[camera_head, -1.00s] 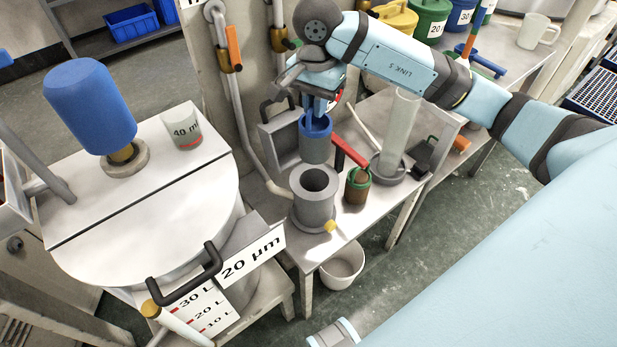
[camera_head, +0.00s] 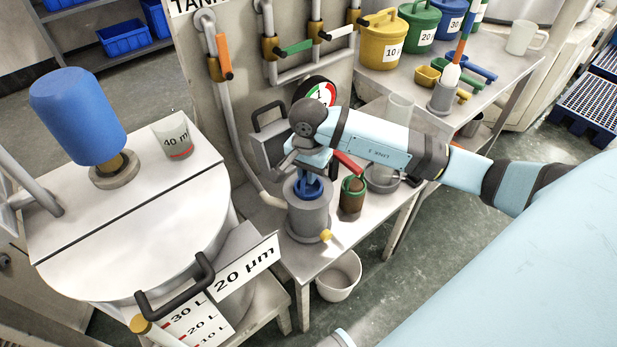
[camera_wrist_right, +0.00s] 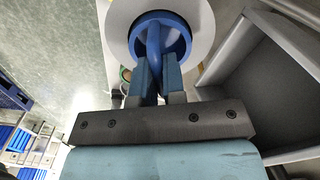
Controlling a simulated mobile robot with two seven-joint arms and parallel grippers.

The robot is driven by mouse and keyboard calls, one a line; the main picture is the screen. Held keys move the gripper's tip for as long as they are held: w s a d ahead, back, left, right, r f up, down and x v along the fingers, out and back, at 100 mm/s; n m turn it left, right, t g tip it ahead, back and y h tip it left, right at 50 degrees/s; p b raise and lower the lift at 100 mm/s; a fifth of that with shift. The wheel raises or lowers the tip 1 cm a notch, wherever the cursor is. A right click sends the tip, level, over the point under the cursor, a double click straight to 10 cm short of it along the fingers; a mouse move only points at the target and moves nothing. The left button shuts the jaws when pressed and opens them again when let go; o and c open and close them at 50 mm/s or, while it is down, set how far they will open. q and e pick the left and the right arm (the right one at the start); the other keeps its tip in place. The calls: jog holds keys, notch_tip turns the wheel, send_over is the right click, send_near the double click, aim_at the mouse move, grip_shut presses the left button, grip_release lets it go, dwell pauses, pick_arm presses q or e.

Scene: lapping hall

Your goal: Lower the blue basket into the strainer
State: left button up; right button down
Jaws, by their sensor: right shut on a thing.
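The blue basket (camera_head: 307,188) sits down inside the grey cylindrical strainer (camera_head: 309,218), with only its blue top and handle showing near the rim. My right gripper (camera_head: 310,172) is directly above the strainer, pointing down. In the right wrist view the fingers of my right gripper (camera_wrist_right: 158,82) are shut on the handle of the blue basket (camera_wrist_right: 176,38). There the pale round rim of the strainer (camera_wrist_right: 120,22) surrounds the basket. The basket's lower body is hidden in the strainer. My left gripper is not in view.
A brown jar with a green rim (camera_head: 352,196) and a red handle (camera_head: 348,163) stand close to the strainer's right. A grey box (camera_head: 268,146) is behind it. A white bucket (camera_head: 339,277) is below the table. The large tank (camera_head: 140,230) is at left.

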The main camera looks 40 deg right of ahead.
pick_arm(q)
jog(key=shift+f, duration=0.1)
pick_arm(e)
jog(key=shift+f, duration=0.8)
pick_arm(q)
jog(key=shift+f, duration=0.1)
pick_arm(e)
jog(key=shift+f, duration=0.1)
jog(key=c, duration=1.2)
grip_release()
jog(key=shift+r, duration=0.45)
pick_arm(q)
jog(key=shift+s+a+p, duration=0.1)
jog(key=shift+p, duration=0.55)
pick_arm(e)
notch_tip(320, 180, up, 11)
jog(key=shift+r, duration=0.2)
